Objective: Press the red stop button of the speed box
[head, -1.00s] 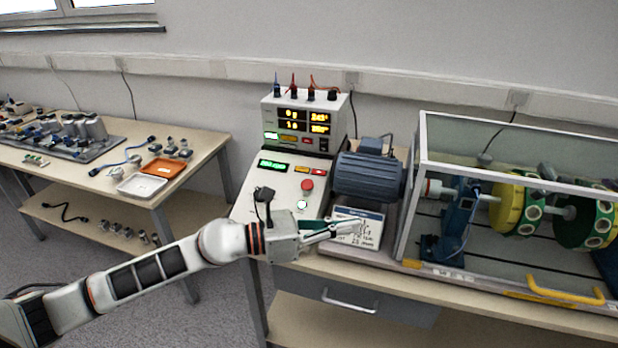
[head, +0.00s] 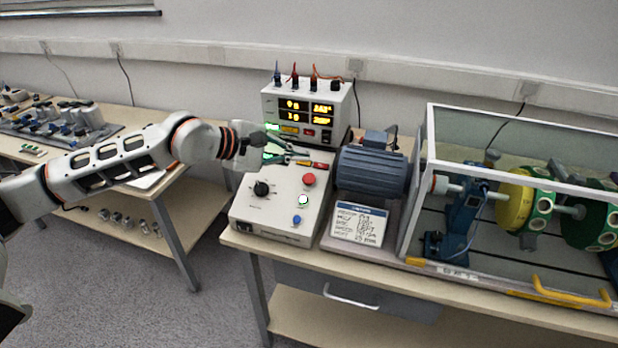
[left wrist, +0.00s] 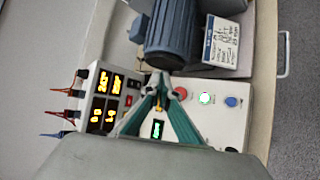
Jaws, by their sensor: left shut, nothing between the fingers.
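The speed box (head: 275,217) is a light sloped box on the bench, with a black knob (head: 261,188), a lit white-green button (head: 303,200) and a blue button (head: 297,219). Its red stop button (head: 309,180) is uncovered on the upper right of the panel. It also shows in the left wrist view (left wrist: 181,93), just right of the fingertips. My left gripper (head: 304,154) is shut and empty, above the box's back part and farther back than the red button. It hides part of the box's display. My right gripper is not in view.
A meter unit (head: 348,104) with amber displays and upright plugs stands behind the box. A blue-grey motor (head: 371,172) and a handwritten card (head: 358,224) are to its right. A clear guard (head: 520,130) covers yellow and green discs. A second bench with parts is at left.

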